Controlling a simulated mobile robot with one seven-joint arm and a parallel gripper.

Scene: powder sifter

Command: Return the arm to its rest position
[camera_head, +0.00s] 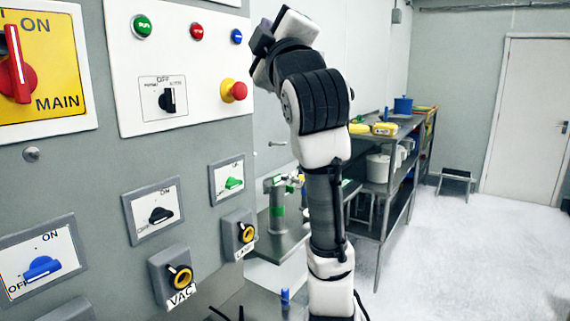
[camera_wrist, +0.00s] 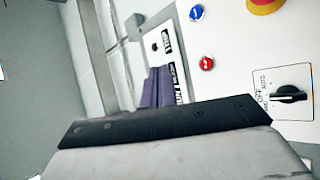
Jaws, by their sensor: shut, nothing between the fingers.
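My arm (camera_head: 325,180) stands raised in the middle of the head view, bent at the top toward the control cabinet on the left. My gripper (camera_head: 262,34) is at the upper end of the arm, to the right of the blue button, with its fingers partly hidden by the wrist. In the wrist view its purple fingers (camera_wrist: 160,87) are together and hold nothing. I cannot tell the exact gap between the gripper and the panel.
The white control panel (camera_head: 200,50) has buttons, a black selector (camera_head: 168,100) and an emergency stop (camera_head: 233,90). A red main switch (camera_head: 17,67) is at far left. A metal shelf (camera_head: 385,190) stands behind my arm. The floor (camera_head: 460,250) at right is clear.

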